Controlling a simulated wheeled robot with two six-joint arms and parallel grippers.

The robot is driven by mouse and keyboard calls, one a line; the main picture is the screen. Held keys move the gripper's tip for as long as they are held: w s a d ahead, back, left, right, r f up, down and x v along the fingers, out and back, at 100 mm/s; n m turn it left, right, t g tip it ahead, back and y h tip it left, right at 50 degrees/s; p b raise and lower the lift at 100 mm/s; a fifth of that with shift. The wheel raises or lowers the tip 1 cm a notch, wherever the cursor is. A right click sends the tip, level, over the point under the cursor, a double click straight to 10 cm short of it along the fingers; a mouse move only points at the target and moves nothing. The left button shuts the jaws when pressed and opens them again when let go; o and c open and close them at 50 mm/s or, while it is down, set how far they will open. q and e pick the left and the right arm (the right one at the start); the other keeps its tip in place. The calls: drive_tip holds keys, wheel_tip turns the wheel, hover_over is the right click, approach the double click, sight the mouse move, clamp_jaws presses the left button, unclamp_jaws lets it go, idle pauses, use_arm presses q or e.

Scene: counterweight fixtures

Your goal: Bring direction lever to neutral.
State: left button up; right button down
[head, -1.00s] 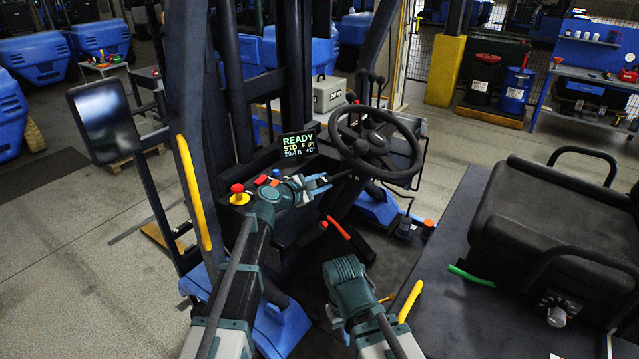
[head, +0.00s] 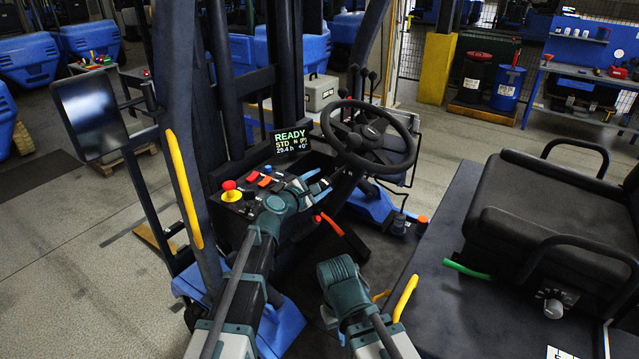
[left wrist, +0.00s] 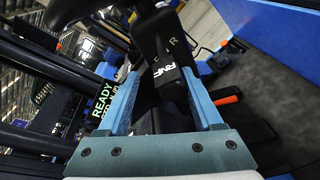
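The display (head: 291,141) beside the steering column reads READY, STD N (P). My left gripper (head: 318,184) is at the left of the column, under the steering wheel (head: 369,135). In the left wrist view its two light-blue fingers (left wrist: 160,85) are spread apart. A black, rounded piece (left wrist: 172,88) with white lettering shows between the fingers and looks like the direction lever or its housing. I cannot tell whether a finger touches it. In the head view the lever is too small and dark to make out.
A red button on a yellow base (head: 230,188) and coloured switches sit on the panel left of my left gripper. A red-handled lever (head: 331,224) is below it. The black seat (head: 545,220) stands at the right, and a yellow grab bar (head: 183,190) at the left.

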use_arm(q)
drive_tip(key=p+v, duration=0.2)
drive_tip(key=v, duration=1.2)
drive_tip(key=shift+p, duration=0.3)
drive_tip(key=shift+f, duration=0.1)
